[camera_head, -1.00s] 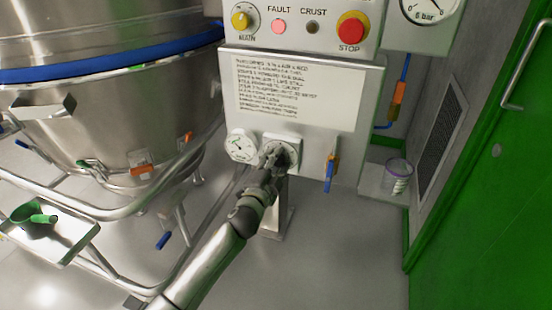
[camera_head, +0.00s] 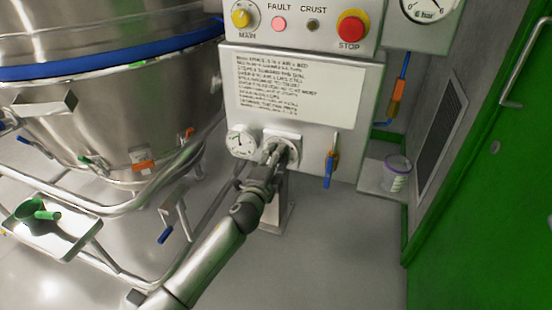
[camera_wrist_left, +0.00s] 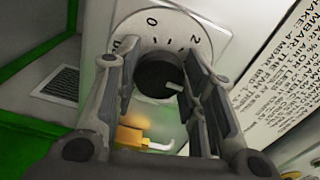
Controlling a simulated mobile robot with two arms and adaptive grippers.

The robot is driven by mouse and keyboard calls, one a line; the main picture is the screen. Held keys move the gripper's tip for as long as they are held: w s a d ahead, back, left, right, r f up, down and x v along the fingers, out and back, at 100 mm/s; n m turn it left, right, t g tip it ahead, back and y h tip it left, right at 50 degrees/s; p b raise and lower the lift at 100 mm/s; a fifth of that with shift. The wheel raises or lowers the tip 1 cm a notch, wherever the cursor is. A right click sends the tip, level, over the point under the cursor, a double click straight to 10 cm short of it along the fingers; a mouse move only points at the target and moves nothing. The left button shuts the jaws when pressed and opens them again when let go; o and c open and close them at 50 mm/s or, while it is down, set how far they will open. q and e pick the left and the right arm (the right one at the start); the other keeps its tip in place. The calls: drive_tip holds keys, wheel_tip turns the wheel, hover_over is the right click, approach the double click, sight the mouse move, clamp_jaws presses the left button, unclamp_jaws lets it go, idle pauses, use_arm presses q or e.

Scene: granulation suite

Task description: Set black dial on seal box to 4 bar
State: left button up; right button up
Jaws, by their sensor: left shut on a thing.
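The seal box (camera_head: 350,172) is a pale metal panel with a printed notice. The black dial (camera_wrist_left: 158,72) sits on a round white scale plate (camera_wrist_left: 185,27) with numbers; the 0 is near the top in the left wrist view. A pale pointer mark on the dial aims to the lower right in that view. My left gripper (camera_head: 272,157) reaches up to the dial, its two fingers (camera_wrist_left: 165,85) on either side and shut on it. In the head view the gripper hides most of the dial. A small round gauge (camera_head: 241,141) is just left of it; its reading is too small to tell. My right gripper is out of view.
A blue-handled valve (camera_head: 330,165) hangs right of the dial. Above are a yellow MAIN knob (camera_head: 240,16), a red STOP button (camera_head: 351,28) and a 6 bar gauge (camera_head: 428,8). A steel vessel (camera_head: 110,110) with tube rails stands left, a green door (camera_head: 490,200) right.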

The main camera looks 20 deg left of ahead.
use_arm(q)
drive_tip(key=o, duration=1)
drive_tip(key=shift+d, duration=0.1)
drive_tip(key=shift+s, duration=0.1)
drive_tip(key=s, duration=1.1)
drive_tip(key=shift+s+a, duration=0.25)
drive_tip(key=shift+s, duration=0.15)
